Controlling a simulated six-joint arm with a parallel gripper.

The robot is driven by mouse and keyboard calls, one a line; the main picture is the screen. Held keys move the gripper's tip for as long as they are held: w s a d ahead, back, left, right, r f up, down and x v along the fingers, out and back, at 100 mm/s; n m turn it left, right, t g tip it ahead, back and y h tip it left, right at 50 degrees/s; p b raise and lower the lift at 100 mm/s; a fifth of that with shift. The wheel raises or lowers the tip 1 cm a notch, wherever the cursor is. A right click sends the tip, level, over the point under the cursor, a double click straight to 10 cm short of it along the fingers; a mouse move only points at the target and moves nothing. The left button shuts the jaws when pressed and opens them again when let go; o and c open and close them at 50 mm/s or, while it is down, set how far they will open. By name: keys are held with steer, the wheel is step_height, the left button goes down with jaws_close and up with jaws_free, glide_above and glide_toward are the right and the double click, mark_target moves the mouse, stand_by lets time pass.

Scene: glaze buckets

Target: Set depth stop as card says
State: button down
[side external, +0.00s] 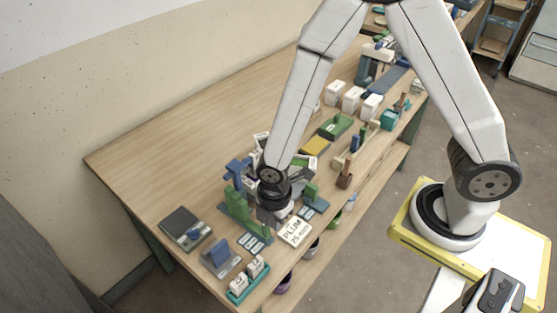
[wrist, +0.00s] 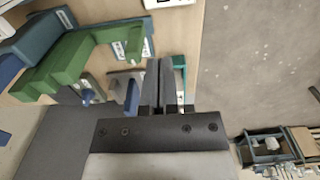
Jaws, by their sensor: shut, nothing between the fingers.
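A white card (side external: 295,231) at the bench front reads "PLUM 25 mm". Left of my wrist stands a green and blue fixture (side external: 236,203) with a blue upright; it looks like the depth stop, but its setting is not readable. In the wrist view a green stepped body (wrist: 85,55) with a pale scale strip and a small blue knob (wrist: 87,96) lies left of my fingers. My gripper (wrist: 165,65) is shut and empty, its dark fingers pressed together beside the green body, apart from it as far as I can tell. In the side view my wrist hides part of the fixture.
A grey device (side external: 186,229), a blue stand (side external: 220,258) and a teal tray (side external: 239,292) with white blocks sit at the left front. A green tray (side external: 336,126), a yellow block (side external: 316,145) and white boxes (side external: 352,98) stand behind. The bench's left rear is clear.

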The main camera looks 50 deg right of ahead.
steer(key=shift+f, duration=1.3)
steer(key=shift+w, duration=1.3)
step_height(320, 180, up, 7)
steer(key=shift+s, duration=0.35)
stand_by(0.4)
steer(key=s+d+r+m+t, duration=0.1)
steer(key=d+r+m, duration=0.3)
steer(key=m, duration=0.5)
steer(key=s+d+r+m+t, duration=0.1)
steer(key=d+r+m, duration=0.3)
steer(key=d+m, duration=0.5)
steer(key=shift+s+d+r+t, duration=0.3)
steer(key=shift+s, duration=0.05)
